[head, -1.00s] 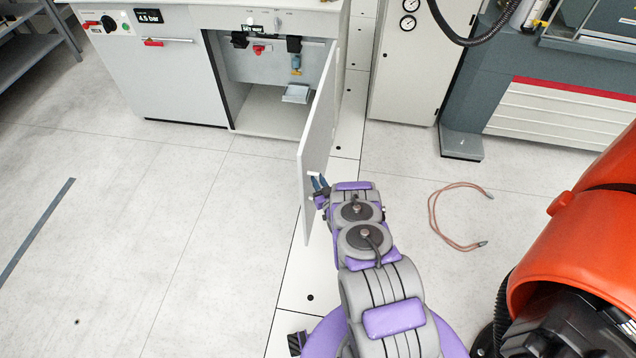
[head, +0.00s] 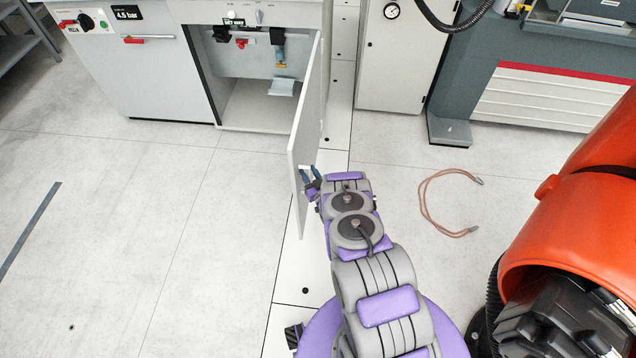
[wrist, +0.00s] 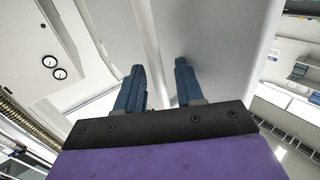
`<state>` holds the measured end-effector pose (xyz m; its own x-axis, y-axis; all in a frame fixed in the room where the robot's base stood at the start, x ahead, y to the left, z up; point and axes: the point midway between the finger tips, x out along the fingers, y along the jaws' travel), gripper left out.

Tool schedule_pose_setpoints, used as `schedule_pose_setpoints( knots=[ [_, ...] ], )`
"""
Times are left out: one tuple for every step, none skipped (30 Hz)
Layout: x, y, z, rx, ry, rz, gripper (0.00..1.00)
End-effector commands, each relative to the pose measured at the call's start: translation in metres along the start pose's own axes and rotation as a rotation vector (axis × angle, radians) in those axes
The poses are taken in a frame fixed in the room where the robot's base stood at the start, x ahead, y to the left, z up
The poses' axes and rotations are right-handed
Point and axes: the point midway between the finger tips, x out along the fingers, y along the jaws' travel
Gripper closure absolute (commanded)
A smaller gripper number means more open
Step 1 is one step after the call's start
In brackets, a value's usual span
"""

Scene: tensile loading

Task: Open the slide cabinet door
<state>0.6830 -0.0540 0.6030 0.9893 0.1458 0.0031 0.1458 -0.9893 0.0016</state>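The cabinet door (head: 304,125) is a white panel standing swung wide open, jutting out toward me from the right side of the cabinet (head: 170,85). A small pale handle (head: 306,167) shows on its right face near the free edge. My gripper (head: 309,173) is beside that face, at the handle. In the wrist view its two blue fingers (wrist: 157,85) stand apart, with a pale strip between and beyond them; I cannot tell if it is the handle or the door's edge. No grip on anything shows.
The cabinet's inside shows black and red fittings (head: 241,41) and a small grey tray (head: 283,87). A tall white cabinet with gauges (head: 400,60) stands to the right. A reddish cable (head: 427,205) lies on the floor. An orange body (head: 570,230) fills the lower right. Floor left of the door is clear.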

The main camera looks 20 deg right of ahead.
Motion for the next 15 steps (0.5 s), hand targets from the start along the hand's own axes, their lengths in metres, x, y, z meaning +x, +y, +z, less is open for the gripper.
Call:
schedule_pose_setpoints(
  knots=[
    [-0.005,0.000,0.001,0.002,-0.004,0.000,0.62],
    [-0.009,0.001,0.001,0.003,-0.005,0.000,0.62],
    [-0.015,0.002,0.002,0.004,-0.008,0.002,0.62],
    [-0.021,0.003,0.002,0.005,-0.009,0.003,0.62],
    [-0.026,0.003,0.001,0.005,-0.008,0.003,0.62],
    [-0.034,0.004,0.001,0.004,-0.005,0.004,0.62],
    [-0.041,0.004,0.001,0.005,-0.005,0.004,0.62],
    [-0.048,0.004,0.002,0.006,-0.007,0.004,0.62],
    [-0.057,0.004,0.002,0.009,-0.009,0.004,0.62],
    [-0.064,0.005,0.003,0.009,-0.008,0.006,0.62],
    [-0.071,0.006,0.003,0.007,-0.005,0.006,0.62],
    [-0.079,0.007,0.002,0.008,-0.004,0.006,0.62],
    [-0.086,0.007,0.002,0.008,-0.004,0.007,0.62],
    [-0.093,0.006,0.004,0.008,-0.006,0.006,0.62],
    [-0.102,0.007,0.004,0.007,-0.007,0.007,0.62]
  ],
)
